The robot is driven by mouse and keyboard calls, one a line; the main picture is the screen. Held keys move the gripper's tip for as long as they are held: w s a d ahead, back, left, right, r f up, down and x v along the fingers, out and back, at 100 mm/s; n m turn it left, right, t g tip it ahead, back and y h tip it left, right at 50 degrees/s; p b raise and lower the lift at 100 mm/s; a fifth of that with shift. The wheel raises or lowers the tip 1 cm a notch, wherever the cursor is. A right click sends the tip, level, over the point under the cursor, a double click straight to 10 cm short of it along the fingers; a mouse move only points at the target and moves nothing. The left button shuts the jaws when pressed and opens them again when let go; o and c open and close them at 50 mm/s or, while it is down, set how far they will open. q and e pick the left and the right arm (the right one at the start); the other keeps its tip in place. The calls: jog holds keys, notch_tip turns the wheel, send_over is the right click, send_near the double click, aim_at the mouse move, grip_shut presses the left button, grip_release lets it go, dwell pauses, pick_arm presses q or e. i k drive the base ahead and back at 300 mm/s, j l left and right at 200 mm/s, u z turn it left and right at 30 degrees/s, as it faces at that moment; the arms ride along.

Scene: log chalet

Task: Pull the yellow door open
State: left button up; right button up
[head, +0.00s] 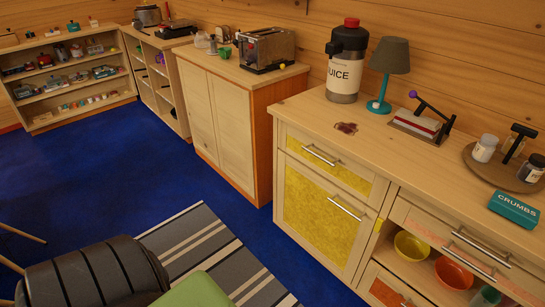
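The yellow door (318,222) is on the front of the light wood counter at the right of the head view. It has a pale wood frame around a yellow panel and looks shut. A silver bar handle (347,208) sits in its upper right part. Directly above it is a drawer with a yellow front (345,172) and its own bar handle (321,156), also shut. Neither of my grippers shows in the head view, so nothing is seen touching the door or its handle.
Right of the door, an open shelf holds a yellow bowl (410,246) and an orange bowl (454,273). The countertop bears a juice dispenser (346,70), lamp (391,58) and tray (505,167). Blue floor (250,225) before the door looks clear; a dark ribbed object (95,278) stands bottom left.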

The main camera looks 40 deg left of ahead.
aim_at(335, 224)
jog(key=u, duration=1.05)
